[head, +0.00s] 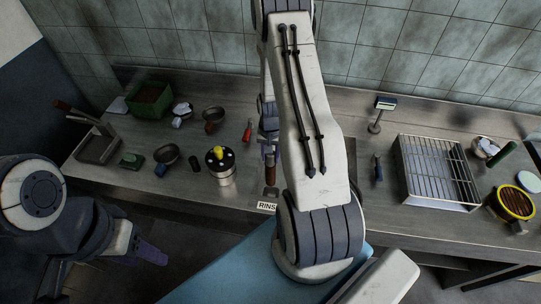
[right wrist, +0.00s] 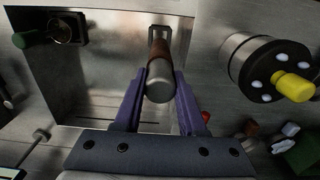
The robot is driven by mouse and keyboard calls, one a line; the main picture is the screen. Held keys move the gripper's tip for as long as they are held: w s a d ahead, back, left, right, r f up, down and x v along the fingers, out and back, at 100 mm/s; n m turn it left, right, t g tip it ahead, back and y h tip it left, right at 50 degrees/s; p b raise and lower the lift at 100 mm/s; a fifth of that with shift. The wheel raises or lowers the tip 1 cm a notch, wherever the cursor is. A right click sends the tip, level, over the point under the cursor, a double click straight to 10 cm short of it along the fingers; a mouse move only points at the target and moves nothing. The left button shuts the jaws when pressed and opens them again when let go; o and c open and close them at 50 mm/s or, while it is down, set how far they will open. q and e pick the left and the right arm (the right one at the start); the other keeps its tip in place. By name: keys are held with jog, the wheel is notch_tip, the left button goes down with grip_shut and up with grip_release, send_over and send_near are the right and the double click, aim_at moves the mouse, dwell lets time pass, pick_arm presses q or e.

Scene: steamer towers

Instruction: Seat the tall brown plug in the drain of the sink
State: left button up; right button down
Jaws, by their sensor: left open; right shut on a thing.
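The tall brown plug (right wrist: 160,50) has a grey end, which faces the camera in the right wrist view. It also shows as a brown shaft (head: 269,160) in the head view. My right gripper (right wrist: 160,78) is shut on it, with a purple finger on each side. Behind it is the metal sink basin (right wrist: 85,90). A dark square with a round fitting (right wrist: 68,28) shows at the basin's upper left; I cannot tell whether it is the drain. My arm hides most of the sink in the head view. My left gripper (head: 148,254) is open and empty, off the counter's front.
A pot with a yellow knob (head: 222,168) stands left of the plug. Bowls, a green bin (head: 150,100) and small items lie farther left. A wire rack tray (head: 437,172) and a yellow-rimmed bowl (head: 512,203) are right. A slotted metal bracket (right wrist: 157,34) is close to the plug.

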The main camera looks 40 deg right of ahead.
aim_at(271, 165)
jog(key=shift+f+b, duration=1.8)
jog(key=shift+f, duration=0.75)
jog(key=shift+f+b, duration=1.3)
jog(key=shift+f, duration=0.25)
jog(key=shift+f+b, duration=1.1)
jog(key=shift+f, duration=0.25)
jog(key=shift+c, duration=2)
grip_release()
